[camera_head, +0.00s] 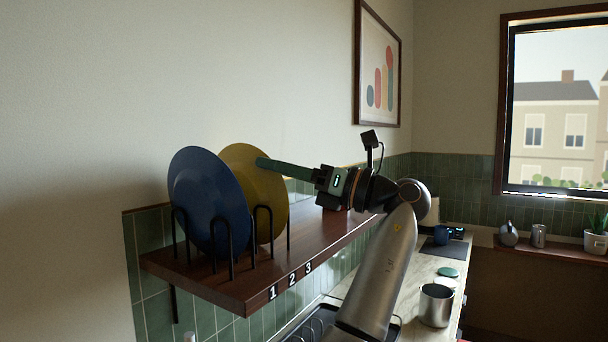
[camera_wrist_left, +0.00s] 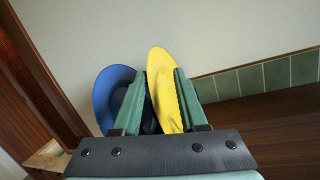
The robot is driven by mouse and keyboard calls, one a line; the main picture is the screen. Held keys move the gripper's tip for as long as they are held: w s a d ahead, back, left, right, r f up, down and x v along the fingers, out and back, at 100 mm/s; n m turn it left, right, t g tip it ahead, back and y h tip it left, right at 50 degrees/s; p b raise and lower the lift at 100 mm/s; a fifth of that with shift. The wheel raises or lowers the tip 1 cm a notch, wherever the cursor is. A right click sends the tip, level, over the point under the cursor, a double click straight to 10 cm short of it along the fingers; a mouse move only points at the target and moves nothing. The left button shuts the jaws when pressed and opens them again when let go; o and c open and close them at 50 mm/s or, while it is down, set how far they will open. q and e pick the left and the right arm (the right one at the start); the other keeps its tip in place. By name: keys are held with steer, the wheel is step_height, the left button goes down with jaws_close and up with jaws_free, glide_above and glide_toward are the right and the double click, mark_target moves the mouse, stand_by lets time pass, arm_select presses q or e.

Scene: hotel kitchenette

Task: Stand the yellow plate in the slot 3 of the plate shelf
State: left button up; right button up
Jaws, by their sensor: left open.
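The yellow plate (camera_head: 262,190) stands upright among the black wire dividers of the plate shelf (camera_head: 205,285), just behind the blue plate. Its lower part is partly hidden by the blue plate and wires, so I cannot tell its slot for certain. My left gripper (camera_head: 262,164) is at the plate's upper right side, its green fingers reaching in from the right. In the left wrist view the yellow plate (camera_wrist_left: 162,85) shows between the two open fingers (camera_wrist_left: 163,75). My right gripper is not in view.
The blue plate (camera_head: 205,200) stands at the near end of the shelf, close beside the yellow one. Labels 1, 2 and 3 mark the shelf's front edge. The shelf is bare beyond the dividers. A metal pot (camera_head: 436,305) stands on the counter below.

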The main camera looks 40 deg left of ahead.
arm_select(q)
steer(key=v, duration=1.1)
steer(key=shift+d, duration=0.4)
